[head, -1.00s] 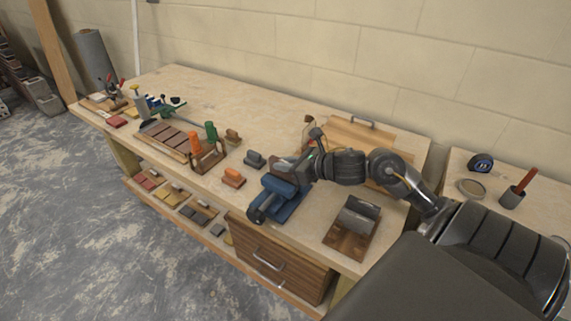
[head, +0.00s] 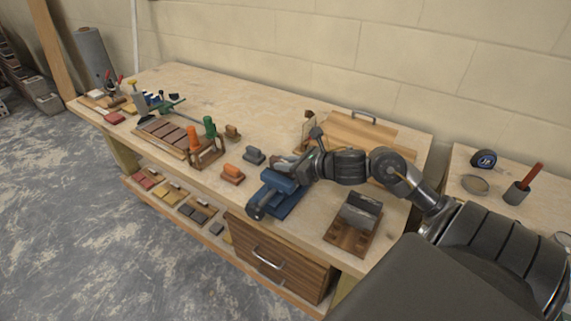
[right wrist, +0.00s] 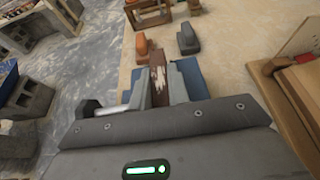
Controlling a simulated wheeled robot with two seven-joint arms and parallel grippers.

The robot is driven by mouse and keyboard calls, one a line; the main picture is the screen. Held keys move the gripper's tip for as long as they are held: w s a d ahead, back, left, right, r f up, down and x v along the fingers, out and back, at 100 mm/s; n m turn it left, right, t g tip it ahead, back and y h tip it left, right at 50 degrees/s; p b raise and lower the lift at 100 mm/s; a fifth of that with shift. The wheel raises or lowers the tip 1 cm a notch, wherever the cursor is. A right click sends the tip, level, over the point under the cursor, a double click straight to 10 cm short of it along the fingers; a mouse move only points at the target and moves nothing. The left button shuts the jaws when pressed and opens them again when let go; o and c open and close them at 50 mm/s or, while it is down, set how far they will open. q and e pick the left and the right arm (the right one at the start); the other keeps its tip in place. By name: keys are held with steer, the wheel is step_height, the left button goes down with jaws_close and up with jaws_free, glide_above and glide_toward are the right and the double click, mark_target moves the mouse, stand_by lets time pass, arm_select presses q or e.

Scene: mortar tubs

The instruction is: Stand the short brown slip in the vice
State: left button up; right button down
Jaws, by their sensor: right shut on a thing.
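The blue vice (head: 279,198) stands at the front edge of the bench, right of the middle. My right gripper (head: 294,168) is over it at its back side. In the right wrist view, my right gripper (right wrist: 161,88) is shut on the brown slip (right wrist: 158,77), which has pale, worn patches and sits between the two grey fingers. Blue vice parts (right wrist: 193,78) show right beside the fingers. The slip's lower end is hidden, so I cannot tell whether it touches the vice. My left gripper is not in view.
An orange-topped block (head: 232,174) and a grey block (head: 254,157) stand left of the vice. A brown stand with a grey piece (head: 359,212) is to the right. A wooden board with a handle (head: 355,133) lies behind. The bench's middle back is clear.

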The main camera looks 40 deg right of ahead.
steer(key=shift+f, duration=0.25)
steer(key=c, duration=0.8)
jaws_free()
steer(key=shift+r, duration=0.1)
steer(key=shift+r+p, duration=2.05)
steer(key=shift+r, duration=1.4)
